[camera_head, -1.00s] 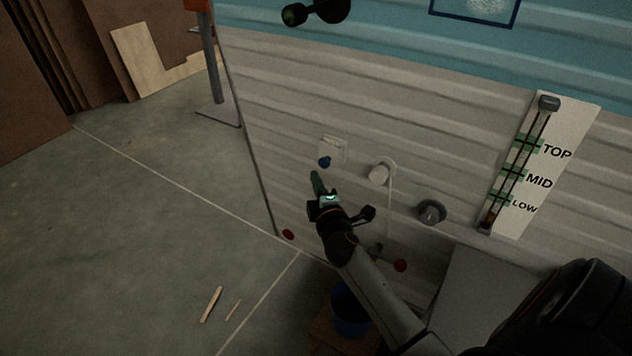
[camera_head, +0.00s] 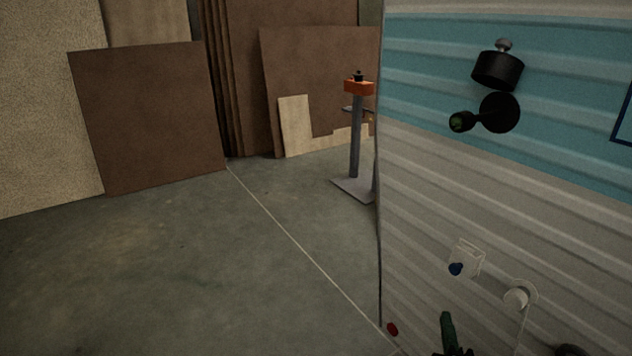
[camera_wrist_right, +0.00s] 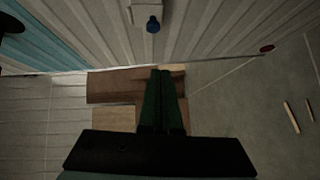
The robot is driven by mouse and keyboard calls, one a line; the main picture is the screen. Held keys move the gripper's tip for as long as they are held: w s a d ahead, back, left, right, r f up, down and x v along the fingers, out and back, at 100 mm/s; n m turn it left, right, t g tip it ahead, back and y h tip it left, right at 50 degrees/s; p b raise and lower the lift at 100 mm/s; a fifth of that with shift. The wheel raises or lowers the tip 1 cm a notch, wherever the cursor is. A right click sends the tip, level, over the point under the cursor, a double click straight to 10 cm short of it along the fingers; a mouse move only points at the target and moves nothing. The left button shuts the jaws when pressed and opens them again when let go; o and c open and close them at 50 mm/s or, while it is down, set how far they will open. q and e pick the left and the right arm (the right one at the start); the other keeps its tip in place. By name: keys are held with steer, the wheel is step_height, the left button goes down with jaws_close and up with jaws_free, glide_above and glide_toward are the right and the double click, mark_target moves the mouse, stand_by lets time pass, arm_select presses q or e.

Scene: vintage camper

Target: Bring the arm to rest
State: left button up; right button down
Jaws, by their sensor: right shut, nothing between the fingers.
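My right gripper (camera_head: 447,318) shows at the bottom edge of the head view, its green fingers pointing up in front of the camper's pale lower wall (camera_head: 430,230). In the right wrist view its green fingers (camera_wrist_right: 161,75) lie side by side, shut with nothing between them. A white plate with a blue knob (camera_head: 456,269) is on the wall above the gripper, apart from it; the blue knob also shows in the wrist view (camera_wrist_right: 153,24). Most of my right arm is outside the head view. My left gripper is not in view.
A black fixture (camera_head: 497,72) and a dark round part with a knob (camera_head: 499,113) stick out from the blue band. A white round cap (camera_head: 516,298) and a red knob (camera_head: 392,329) sit low. An orange-topped stand (camera_head: 358,88) is behind. Floor left of the camper is clear.

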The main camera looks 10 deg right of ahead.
steer(key=s+a+f+m+g+y, duration=0.6)
steer(key=s+a+f+m+y, duration=0.3)
steer(key=s+a+f, duration=0.75)
arm_select(q)
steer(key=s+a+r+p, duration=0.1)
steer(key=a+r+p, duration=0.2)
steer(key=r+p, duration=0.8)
steer(key=p, duration=0.4)
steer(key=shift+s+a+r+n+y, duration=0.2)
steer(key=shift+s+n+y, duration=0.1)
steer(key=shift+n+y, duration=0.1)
arm_select(e)
step_height(320, 180, up, 11)
steer(key=m, duration=0.1)
steer(key=shift+s+m, duration=0.3)
steer(key=shift+s, duration=0.15)
steer(key=shift+d, duration=0.1)
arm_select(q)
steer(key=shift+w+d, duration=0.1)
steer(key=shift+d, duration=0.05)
